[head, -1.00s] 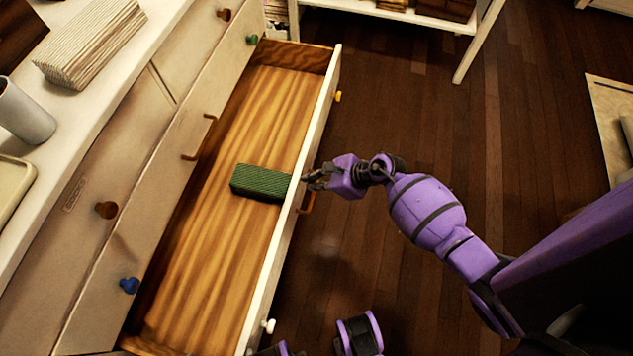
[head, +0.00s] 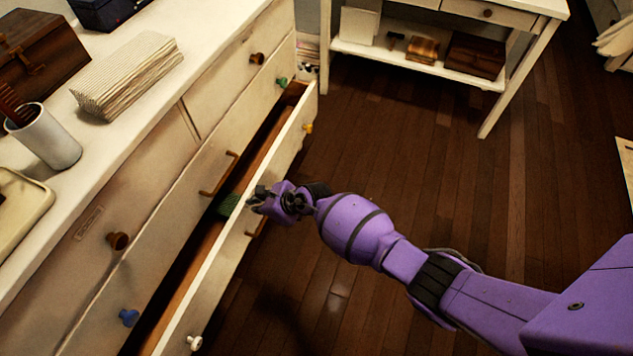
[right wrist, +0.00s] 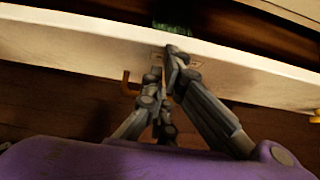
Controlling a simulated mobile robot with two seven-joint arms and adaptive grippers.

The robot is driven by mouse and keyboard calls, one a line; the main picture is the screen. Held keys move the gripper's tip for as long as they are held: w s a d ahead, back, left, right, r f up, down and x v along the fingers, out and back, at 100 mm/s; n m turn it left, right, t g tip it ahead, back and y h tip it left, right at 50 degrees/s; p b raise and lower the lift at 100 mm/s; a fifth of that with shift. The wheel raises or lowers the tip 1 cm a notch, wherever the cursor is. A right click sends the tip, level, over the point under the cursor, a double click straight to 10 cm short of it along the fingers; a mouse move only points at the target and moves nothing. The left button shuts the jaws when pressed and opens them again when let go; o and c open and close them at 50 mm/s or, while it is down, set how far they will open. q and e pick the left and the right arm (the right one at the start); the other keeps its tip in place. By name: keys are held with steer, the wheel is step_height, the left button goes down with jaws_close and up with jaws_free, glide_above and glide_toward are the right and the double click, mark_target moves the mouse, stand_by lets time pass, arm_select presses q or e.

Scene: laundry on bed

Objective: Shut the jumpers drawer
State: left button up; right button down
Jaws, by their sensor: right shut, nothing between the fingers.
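The open drawer (head: 222,262) is the lowest one showing in the white dresser, and it stands out by a narrow gap. A green folded item (head: 229,205) lies inside, mostly hidden by the drawer front; a bit of green also shows in the right wrist view (right wrist: 172,28). My right gripper (head: 256,197) is shut and empty, with its fingertips at the outer face of the drawer front, near the brown handle (head: 256,229). In the right wrist view the fingertips (right wrist: 165,62) overlap the white front (right wrist: 80,48); they look to be touching it. My left gripper is out of view.
The dresser top holds a stack of folded cloth (head: 128,75), a white cup with brown sticks (head: 50,140), a wooden box (head: 40,55) and a tray (head: 18,215). A white table (head: 500,95) stands at the back. The wooden floor (head: 400,150) beside the drawer is clear.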

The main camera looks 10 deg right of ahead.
mark_target(246, 204)
steer(key=w+a, duration=0.2)
steer(key=a, duration=0.1)
steer(key=shift+a+b, duration=0.1)
steer(key=shift+b, duration=0.25)
steer(key=shift+w+a, duration=0.3)
